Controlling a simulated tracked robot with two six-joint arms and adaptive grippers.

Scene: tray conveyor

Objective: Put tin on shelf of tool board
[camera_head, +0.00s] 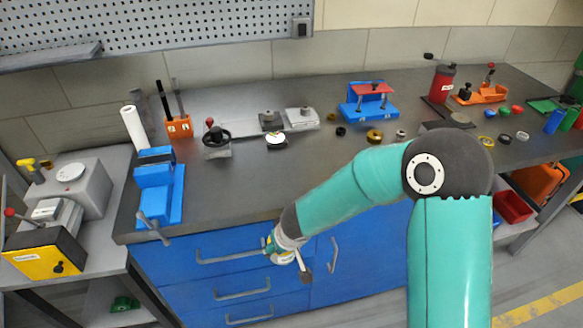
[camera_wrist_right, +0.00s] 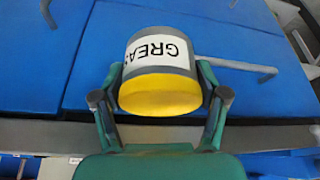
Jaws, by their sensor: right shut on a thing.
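The tin (camera_wrist_right: 162,70) has a grey body, a white label reading "GREAS" as far as it shows, and a yellow end facing the right wrist camera. My right gripper (camera_wrist_right: 160,78) is shut on it, one finger on each side. In the head view my right gripper (camera_head: 284,252) is in front of the blue drawers, below the bench top edge; the tin is too small to make out clearly there. The tool board (camera_head: 180,25) is a grey perforated panel on the wall. Its shelf (camera_head: 50,57) is a grey ledge at upper left and looks bare. My left gripper is out of view.
The dark bench top (camera_head: 270,180) has free room in front. A blue vise (camera_head: 158,185), an orange holder (camera_head: 178,127) and a white roll (camera_head: 133,128) stand at its left. A blue fixture (camera_head: 368,105) and several small parts stand further right.

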